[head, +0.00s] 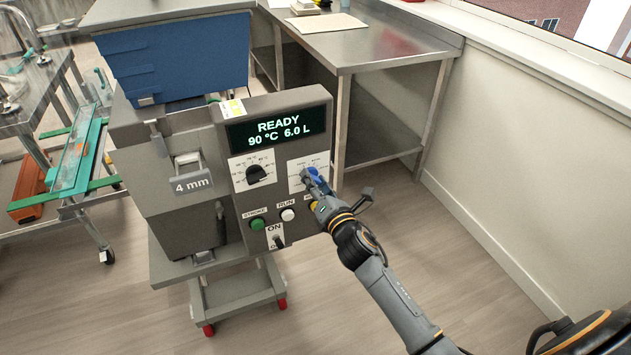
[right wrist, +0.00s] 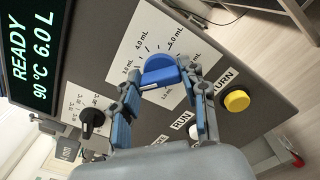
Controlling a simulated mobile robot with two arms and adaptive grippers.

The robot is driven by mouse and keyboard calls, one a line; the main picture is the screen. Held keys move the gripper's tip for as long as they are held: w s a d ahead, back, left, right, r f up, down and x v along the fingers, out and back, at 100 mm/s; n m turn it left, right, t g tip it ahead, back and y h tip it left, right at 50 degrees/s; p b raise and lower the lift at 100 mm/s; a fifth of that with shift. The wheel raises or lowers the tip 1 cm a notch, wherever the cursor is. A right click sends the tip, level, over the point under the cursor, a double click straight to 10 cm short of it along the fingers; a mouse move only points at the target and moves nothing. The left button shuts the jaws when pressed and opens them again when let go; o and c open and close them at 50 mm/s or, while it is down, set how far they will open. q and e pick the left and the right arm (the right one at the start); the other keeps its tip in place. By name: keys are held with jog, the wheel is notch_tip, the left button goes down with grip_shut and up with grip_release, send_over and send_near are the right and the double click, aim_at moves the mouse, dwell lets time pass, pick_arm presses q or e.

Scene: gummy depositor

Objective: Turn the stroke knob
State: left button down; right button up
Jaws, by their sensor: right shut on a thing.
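The stroke knob (right wrist: 160,70) is blue and sits on a white dial plate (right wrist: 150,38) marked in mL. In the head view the knob is mostly hidden behind my right gripper (head: 316,182), but part of the dial plate (head: 298,168) shows. In the right wrist view my right gripper (right wrist: 161,82) has its blue-padded fingers on either side of the knob, shut on it. The knob's exact pointer setting is hard to read. My left gripper is not in view.
The depositor's display (head: 277,127) reads READY, 90 °C, 6.0 L. A black temperature knob (head: 256,174) is left of the stroke dial. Below are green (head: 257,224), white (head: 288,215) and yellow (right wrist: 237,100) buttons and a switch (head: 278,240). A steel table (head: 350,45) stands behind.

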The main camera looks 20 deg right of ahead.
jog(key=m+p, duration=0.1)
jog(key=m, duration=0.7)
jog(key=shift+d, duration=0.1)
jog(key=m+p, duration=0.1)
jog(key=m, duration=0.2)
jog(key=shift+m, duration=0.3)
jog(key=m+p, duration=0.2)
jog(key=m, duration=0.5)
jog(key=m+p, duration=0.2)
jog(key=m, duration=0.4)
jog(key=shift+f+m, duration=0.2)
jog(key=shift+m, duration=0.2)
jog(key=o, duration=1.1)
